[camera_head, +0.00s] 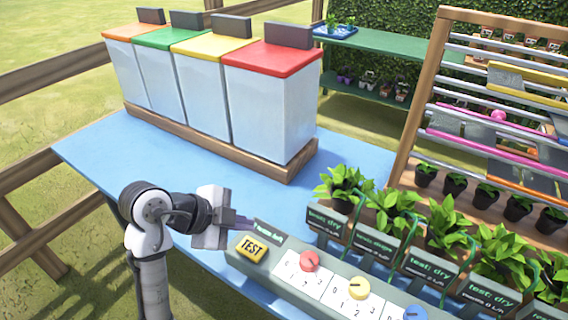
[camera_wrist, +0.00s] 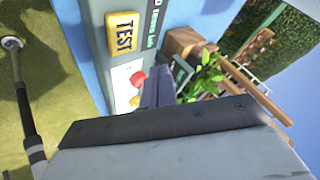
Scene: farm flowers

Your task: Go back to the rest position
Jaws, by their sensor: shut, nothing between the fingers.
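My gripper (camera_head: 240,222) is shut and empty in the head view. It hangs over the blue table, beside the yellow TEST button (camera_head: 252,248) at the left end of the grey control panel (camera_head: 318,283). I cannot tell whether the fingertips touch the panel. In the wrist view the dark fingers (camera_wrist: 158,88) point towards the panel, near the TEST button (camera_wrist: 123,36) and the red knob (camera_wrist: 138,78). The large grey gripper body covers the lower part of that view.
Potted plants (camera_head: 392,210) with "test: dry" signs stand behind the panel. Four lidded bins (camera_head: 272,105) stand on the blue table (camera_head: 110,150) at the back. A wooden rack (camera_head: 420,110) is at the right, and a wooden fence (camera_head: 40,80) at the left. The table's left part is clear.

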